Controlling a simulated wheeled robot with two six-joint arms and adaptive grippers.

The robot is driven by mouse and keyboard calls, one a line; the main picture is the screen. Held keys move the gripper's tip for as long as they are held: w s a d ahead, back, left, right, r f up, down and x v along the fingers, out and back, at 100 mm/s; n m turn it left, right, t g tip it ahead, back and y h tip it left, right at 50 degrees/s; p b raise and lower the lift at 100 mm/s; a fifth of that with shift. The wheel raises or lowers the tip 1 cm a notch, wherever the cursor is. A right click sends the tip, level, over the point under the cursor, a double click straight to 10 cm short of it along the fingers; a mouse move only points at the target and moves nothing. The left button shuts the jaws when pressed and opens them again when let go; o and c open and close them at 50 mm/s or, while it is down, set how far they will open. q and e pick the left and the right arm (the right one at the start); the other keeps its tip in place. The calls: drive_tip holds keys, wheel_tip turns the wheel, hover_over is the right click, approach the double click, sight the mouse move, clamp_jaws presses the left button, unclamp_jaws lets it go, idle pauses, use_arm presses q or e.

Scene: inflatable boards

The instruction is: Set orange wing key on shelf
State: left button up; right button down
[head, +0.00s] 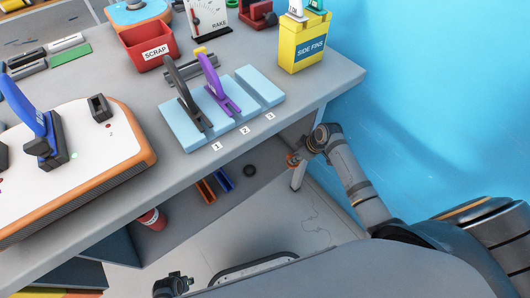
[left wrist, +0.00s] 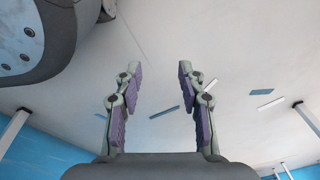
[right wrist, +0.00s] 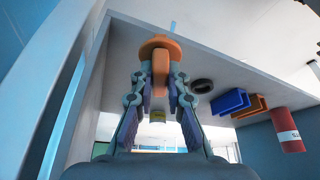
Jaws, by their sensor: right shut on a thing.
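The orange wing key (right wrist: 160,70) is between the fingers of my right gripper (right wrist: 160,92) in the right wrist view, its wide end beyond the fingertips. In the head view my right gripper (head: 305,155) is beside the table's front edge at the right, with a bit of orange showing at its tip. The shelf (right wrist: 210,72) under the tabletop shows ahead of the key; I cannot tell whether they touch. My left gripper (left wrist: 157,100) is open and empty in the left wrist view. It shows dark at the bottom of the head view (head: 173,285).
On the shelf are a black ring (right wrist: 202,86), a blue piece (right wrist: 230,101), an orange piece (right wrist: 250,107) and a red can (right wrist: 287,130). On the tabletop (head: 330,85) stand a light-blue numbered rack (head: 195,130), a red scrap bin (head: 150,48) and a yellow side-fins bin (head: 303,45).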

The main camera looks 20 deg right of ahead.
drive_tip(key=w+a+b, duration=0.1)
drive_tip(key=w+a, duration=0.5)
drive_tip(key=w, duration=0.1)
drive_tip(key=shift+a+f+b, duration=0.1)
drive_tip(key=shift+a+b, duration=0.05)
drive_tip(key=shift+b, duration=0.25)
drive_tip(key=shift+w+a, duration=0.4)
drive_tip(key=f+b, duration=0.1)
drive_tip(key=f, duration=0.2)
drive_tip(key=shift+w+a+b, duration=0.15)
drive_tip(key=shift+a+b, duration=0.05)
drive_tip(key=shift+b, duration=0.15)
drive_tip(key=shift+f, duration=0.2)
use_arm(q)
drive_tip(key=w+d+r, duration=0.2)
drive_tip(key=w+r, duration=0.3)
drive_tip(key=r, duration=0.4)
drive_tip(key=shift+w+d, duration=0.2)
drive_tip(key=shift+d, duration=0.2)
use_arm(e)
drive_tip(key=c, duration=1.3)
unclamp_jaws()
drive_tip(key=shift+c, duration=0.2)
